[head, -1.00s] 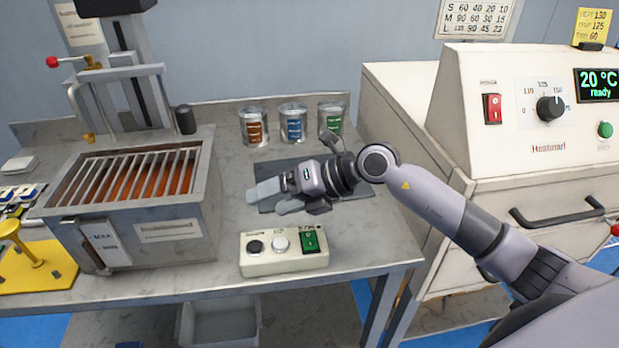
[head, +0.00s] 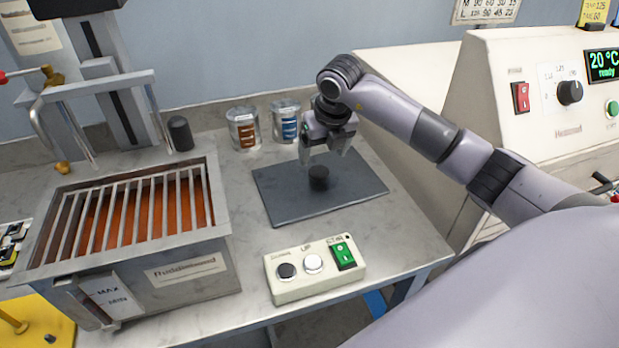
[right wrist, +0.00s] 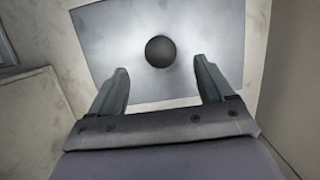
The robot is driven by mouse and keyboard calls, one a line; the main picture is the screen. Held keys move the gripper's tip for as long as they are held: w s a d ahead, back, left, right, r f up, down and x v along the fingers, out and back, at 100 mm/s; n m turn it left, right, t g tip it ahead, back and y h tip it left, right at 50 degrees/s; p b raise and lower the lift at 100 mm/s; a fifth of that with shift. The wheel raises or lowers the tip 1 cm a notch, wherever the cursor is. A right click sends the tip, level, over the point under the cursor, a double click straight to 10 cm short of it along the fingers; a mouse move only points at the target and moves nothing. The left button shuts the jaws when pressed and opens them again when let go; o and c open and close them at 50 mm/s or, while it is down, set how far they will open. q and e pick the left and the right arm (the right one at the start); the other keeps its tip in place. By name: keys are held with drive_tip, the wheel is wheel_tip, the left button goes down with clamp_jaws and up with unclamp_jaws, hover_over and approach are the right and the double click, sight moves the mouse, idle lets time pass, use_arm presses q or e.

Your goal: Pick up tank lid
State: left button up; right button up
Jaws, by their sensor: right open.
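The tank lid is a flat dark grey plate (head: 290,206) with a round black knob (head: 318,177) on top. It lies on the grey bench, right of the tank. My right gripper (head: 326,160) points down over the knob, its two fingers open and apart. In the right wrist view the lid (right wrist: 105,40) lies below the fingers, and the knob (right wrist: 160,51) shows just beyond the gap between the fingertips (right wrist: 162,80). The gripper holds nothing. My left gripper is not in view.
The open tank (head: 190,270) with metal bars over orange liquid stands left of the lid. A control box (head: 310,285) with buttons sits in front. Labelled cans (head: 243,132) stand behind. A cream oven (head: 500,130) is at the right.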

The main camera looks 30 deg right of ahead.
sight(319, 171)
drive_tip(key=x, duration=0.6)
drive_tip(key=shift+s+f, duration=0.1)
drive_tip(key=shift+f, duration=0.35)
drive_tip(key=shift+r, duration=0.1)
clamp_jaws()
drive_tip(key=shift+r, duration=0.15)
